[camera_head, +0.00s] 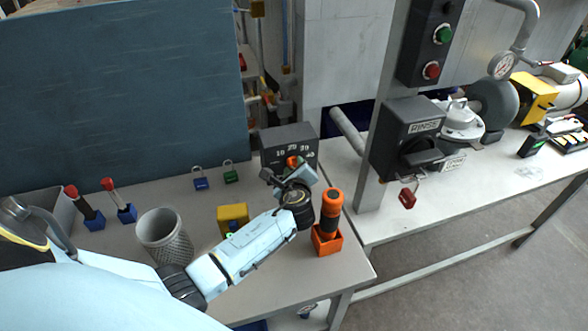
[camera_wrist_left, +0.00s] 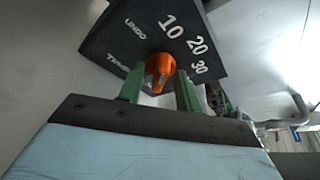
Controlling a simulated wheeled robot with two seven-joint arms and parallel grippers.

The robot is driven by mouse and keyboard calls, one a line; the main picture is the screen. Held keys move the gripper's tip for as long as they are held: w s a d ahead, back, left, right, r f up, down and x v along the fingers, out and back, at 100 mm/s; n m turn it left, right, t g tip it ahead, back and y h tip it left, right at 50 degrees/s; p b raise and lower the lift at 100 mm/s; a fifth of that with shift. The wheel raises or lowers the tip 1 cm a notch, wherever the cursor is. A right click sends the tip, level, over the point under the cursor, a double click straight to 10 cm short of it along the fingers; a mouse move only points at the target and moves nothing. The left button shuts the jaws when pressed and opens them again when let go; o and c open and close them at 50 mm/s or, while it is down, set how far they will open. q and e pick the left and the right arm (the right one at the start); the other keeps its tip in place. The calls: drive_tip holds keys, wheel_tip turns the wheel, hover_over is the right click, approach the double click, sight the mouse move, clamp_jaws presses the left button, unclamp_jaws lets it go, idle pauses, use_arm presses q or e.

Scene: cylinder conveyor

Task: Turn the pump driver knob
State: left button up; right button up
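The pump driver is a dark grey box (camera_head: 272,137) with white numbers, standing at the back right of the near table. Its orange knob (camera_head: 292,161) is on the front face, partly hidden by my gripper. In the left wrist view the knob (camera_wrist_left: 160,70) sits between the tips of the two green fingers, below the number 10 on the box (camera_wrist_left: 130,38). My left gripper (camera_head: 289,172) is at the box front; it also shows in the wrist view (camera_wrist_left: 160,84). Its fingers are apart, with a gap visible beside the knob. My right gripper is not in view.
An orange flashlight-like tool (camera_head: 331,208) in an orange holder stands just right of my left wrist. A yellow block (camera_head: 232,215), a mesh cup (camera_head: 165,238) and padlocks (camera_head: 201,180) are on the table to the left. A grey post with a RINSE switch box (camera_head: 405,140) stands on the right.

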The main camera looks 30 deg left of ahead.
use_arm(q)
drive_tip(key=shift+w+a+f, duration=0.1)
drive_tip(key=shift+w+a, duration=0.05)
drive_tip(key=shift+w, duration=0.05)
clamp_jaws()
idle(0.3)
